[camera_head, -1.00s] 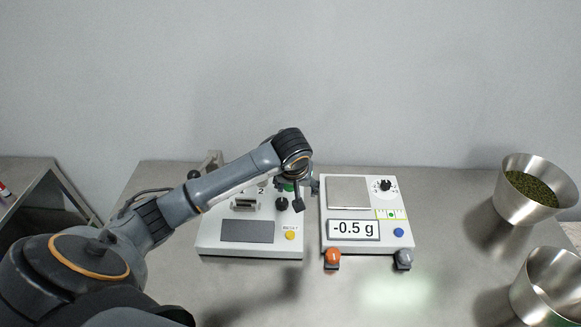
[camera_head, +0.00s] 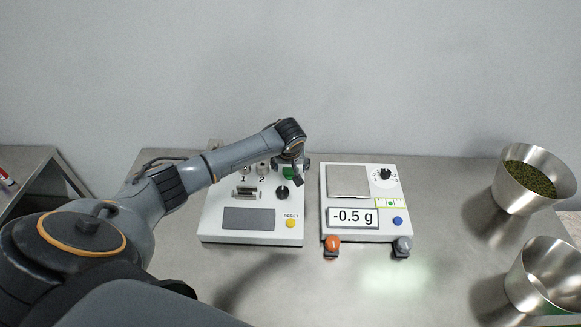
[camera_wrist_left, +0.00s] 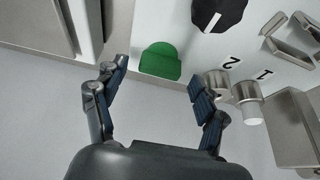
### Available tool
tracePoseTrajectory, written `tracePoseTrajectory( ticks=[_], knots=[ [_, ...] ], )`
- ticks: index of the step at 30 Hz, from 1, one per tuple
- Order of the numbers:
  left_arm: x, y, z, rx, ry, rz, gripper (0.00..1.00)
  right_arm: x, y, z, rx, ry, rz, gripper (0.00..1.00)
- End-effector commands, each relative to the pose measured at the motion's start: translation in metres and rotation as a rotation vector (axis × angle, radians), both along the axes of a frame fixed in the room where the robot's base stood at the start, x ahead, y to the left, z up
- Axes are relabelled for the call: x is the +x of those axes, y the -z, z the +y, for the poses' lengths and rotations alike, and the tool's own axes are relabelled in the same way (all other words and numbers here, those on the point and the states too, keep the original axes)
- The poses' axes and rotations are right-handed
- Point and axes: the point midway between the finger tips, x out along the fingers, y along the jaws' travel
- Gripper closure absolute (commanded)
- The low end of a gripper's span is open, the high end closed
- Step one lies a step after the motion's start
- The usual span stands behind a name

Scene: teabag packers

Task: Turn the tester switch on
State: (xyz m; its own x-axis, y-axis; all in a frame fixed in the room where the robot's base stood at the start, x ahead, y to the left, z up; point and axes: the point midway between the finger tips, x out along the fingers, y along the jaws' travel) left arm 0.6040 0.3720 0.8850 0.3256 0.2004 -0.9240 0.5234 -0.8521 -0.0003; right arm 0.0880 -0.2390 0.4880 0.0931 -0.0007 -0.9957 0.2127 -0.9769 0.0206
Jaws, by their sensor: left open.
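The tester (camera_head: 212,225) is the white box on the left of the table, with a blank grey screen (camera_head: 249,218), a yellow button (camera_head: 290,223) and a black knob (camera_head: 282,192). A green rounded tab (camera_head: 288,173), likely the switch, sits behind the knob, partly hidden by my left arm. In the left wrist view, the open, empty left gripper (camera_wrist_left: 158,76) has its fingertips on either side of the green tab (camera_wrist_left: 160,62). Contact cannot be told. The black knob (camera_wrist_left: 218,14) is just beyond. My right gripper is out of view.
A white scale (camera_head: 328,196) reading -0.5 g stands close on the tester's right, with orange (camera_head: 332,244) and grey (camera_head: 403,244) knobs in front. Metal bowls, one with green leaves (camera_head: 529,180) and another (camera_head: 545,277), stand at the right. Posts labelled 1 and 2 (camera_wrist_left: 217,80) are beside the left gripper.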

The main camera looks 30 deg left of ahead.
Motion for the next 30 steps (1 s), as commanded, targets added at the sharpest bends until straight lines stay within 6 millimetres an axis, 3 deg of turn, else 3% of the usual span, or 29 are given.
tracePoseTrajectory(
  ticks=[5,14,15,23,30],
  knots=[
    [0.0036,0.0119,0.0023,0.001,0.001,0.002,0.28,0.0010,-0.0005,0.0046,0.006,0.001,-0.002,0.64],
    [0.0045,0.0139,0.0026,0.001,0.002,0.000,0.28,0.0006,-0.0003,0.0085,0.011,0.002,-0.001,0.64],
    [0.0046,0.0137,0.0026,0.001,0.002,0.000,0.30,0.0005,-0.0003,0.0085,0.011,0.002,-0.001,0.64],
    [0.0044,0.0137,0.0026,0.000,0.001,0.000,0.83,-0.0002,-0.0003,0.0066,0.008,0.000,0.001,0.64],
    [0.0042,0.0133,0.0027,0.000,0.013,0.000,0.83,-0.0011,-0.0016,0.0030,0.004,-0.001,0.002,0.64]
  ],
)
